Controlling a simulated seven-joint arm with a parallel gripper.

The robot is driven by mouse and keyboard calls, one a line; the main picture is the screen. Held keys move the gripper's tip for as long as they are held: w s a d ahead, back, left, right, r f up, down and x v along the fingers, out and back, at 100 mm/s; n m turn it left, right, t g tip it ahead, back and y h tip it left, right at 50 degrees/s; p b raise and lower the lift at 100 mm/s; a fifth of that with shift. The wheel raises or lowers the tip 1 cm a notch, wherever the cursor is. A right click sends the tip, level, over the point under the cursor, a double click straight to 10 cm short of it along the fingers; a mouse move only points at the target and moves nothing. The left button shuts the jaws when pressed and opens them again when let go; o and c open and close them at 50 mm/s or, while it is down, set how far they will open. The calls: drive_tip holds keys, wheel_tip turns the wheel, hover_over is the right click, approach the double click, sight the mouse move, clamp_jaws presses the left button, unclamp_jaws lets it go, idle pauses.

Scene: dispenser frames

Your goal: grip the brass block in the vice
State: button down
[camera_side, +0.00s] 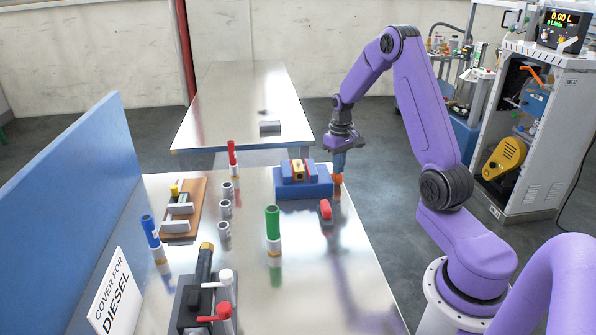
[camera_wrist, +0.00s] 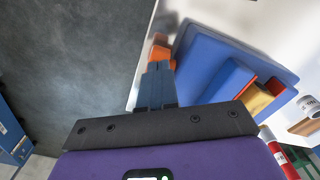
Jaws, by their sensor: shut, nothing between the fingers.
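The blue vice (camera_side: 318,189) stands on the near table's back right part. The brass block (camera_side: 298,171) sits between the vice's red-lined jaws; I cannot tell how tightly they close on it. In the wrist view the vice (camera_wrist: 205,55) is right of my fingers, with the brass block (camera_wrist: 254,102) beside a red jaw face. My gripper (camera_side: 338,174) points down just right of the vice, its fingers together and empty.
A green-topped cylinder (camera_side: 272,230), grey cups (camera_side: 225,208) and a red-topped stick (camera_side: 232,158) stand to the left. The table's right edge is close to my gripper. Front right tabletop is clear.

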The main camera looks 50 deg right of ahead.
drive_tip(key=shift+w+d, duration=0.65)
idle(1.2)
drive_tip(key=shift+w+d+f, duration=0.2)
drive_tip(key=shift+w, duration=0.05)
idle(0.9)
drive_tip(key=shift+r, duration=0.9)
drive_tip(key=shift+s+a, duration=0.9)
drive_tip(key=shift+f, duration=0.75)
